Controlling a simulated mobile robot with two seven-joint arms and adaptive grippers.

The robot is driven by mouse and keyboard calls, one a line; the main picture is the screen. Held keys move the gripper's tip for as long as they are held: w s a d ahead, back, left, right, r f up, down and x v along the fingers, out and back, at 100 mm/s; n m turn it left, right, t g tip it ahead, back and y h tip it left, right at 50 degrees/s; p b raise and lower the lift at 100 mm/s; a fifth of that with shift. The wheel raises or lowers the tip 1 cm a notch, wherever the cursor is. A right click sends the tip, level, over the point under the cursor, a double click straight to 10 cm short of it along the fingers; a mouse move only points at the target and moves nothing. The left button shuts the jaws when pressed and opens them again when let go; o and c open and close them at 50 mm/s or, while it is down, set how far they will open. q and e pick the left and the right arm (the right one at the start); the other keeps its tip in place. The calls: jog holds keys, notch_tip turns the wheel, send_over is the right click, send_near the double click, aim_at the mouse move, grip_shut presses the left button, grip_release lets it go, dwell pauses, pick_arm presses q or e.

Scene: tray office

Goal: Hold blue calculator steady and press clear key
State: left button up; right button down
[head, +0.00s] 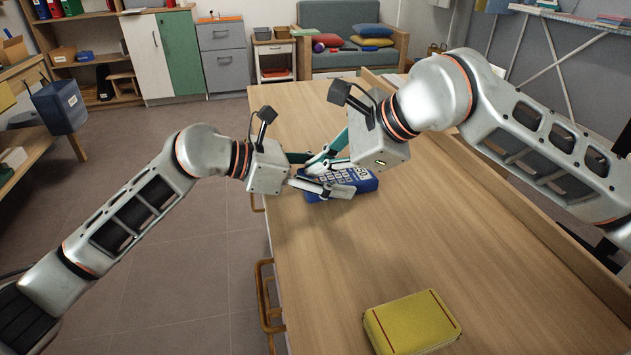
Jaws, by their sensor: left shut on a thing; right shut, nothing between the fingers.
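The blue calculator (367,184) lies on the wooden table (440,230) with its keys and a small display facing up. My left gripper (318,172) comes in from the left and is shut on the calculator's left side. My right gripper (325,160) comes from the right, with its fingers shut and empty, pointing down over the keys. The two grippers and their fingers overlap in the picture and cover part of the keypad. I cannot tell which key lies under the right fingertips, or whether they touch it.
A yellow book-like object (410,322) lies at the table's near edge. A raised wooden ledge (540,235) runs along the table's right side. The tabletop between the calculator and the yellow object is clear. Handles stick out on the left side of the table.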

jog(key=shift+f, duration=0.45)
jog(key=shift+f, duration=0.4)
dwell(0.9)
jog(key=shift+r, duration=0.8)
jog(key=shift+r, duration=2.55)
